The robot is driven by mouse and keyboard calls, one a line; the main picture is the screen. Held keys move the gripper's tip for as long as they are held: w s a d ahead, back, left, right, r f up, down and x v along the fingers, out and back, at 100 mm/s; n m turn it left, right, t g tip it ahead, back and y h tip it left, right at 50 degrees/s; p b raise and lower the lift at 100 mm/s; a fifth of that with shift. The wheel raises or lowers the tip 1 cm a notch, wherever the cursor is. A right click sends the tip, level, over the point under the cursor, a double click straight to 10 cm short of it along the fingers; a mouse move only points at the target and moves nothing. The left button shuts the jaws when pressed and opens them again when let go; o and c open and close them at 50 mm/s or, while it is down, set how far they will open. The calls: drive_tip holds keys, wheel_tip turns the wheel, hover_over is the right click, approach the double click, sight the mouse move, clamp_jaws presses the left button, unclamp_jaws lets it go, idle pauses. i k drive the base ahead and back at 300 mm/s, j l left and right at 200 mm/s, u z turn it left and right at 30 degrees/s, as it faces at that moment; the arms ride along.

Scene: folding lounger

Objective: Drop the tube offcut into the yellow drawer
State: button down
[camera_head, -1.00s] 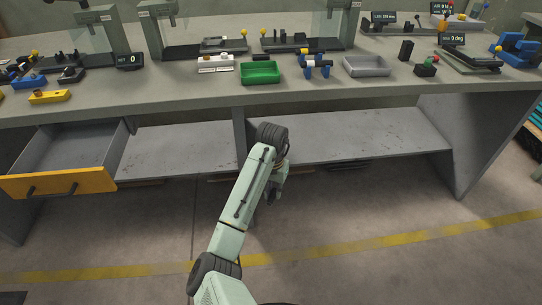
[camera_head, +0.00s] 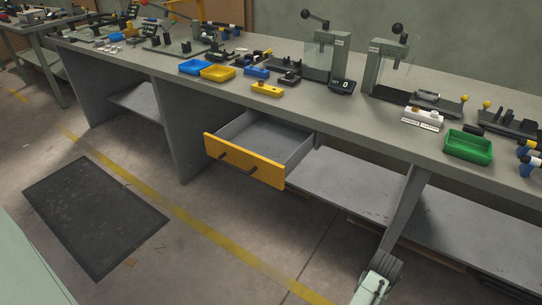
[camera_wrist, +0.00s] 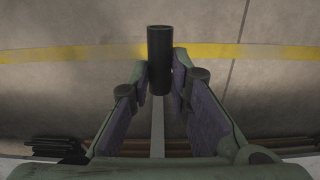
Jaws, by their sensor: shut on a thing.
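The tube offcut (camera_wrist: 160,50) is a short dark cylinder held between the fingertips of my gripper (camera_wrist: 160,82) in the wrist view. My gripper is shut on it, with the floor below. In the head view the yellow drawer (camera_head: 243,162) stands pulled out under the workbench, with a yellow front, dark handle and grey inside. The part of its floor that shows looks empty. My arm shows at the bottom right of the head view, to the right of the drawer and lower in the picture. My gripper and the tube cannot be made out there.
The workbench (camera_head: 330,110) carries blue, yellow and green trays (camera_head: 468,147) and several fixtures. A grey shelf (camera_head: 345,183) and an upright panel (camera_head: 403,205) lie between the drawer and my arm. A black mat (camera_head: 95,215) lies on the floor. The floor before the drawer is clear.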

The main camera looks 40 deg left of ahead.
sight(274, 147)
drive_tip(key=i+u, duration=0.2)
drive_tip(key=u, duration=1.1)
drive_tip(key=i+l+u, duration=0.2)
drive_tip(key=u, duration=0.25)
drive_tip(key=i+l+u, duration=0.3)
drive_tip(key=u, duration=0.2)
drive_tip(key=i, duration=0.05)
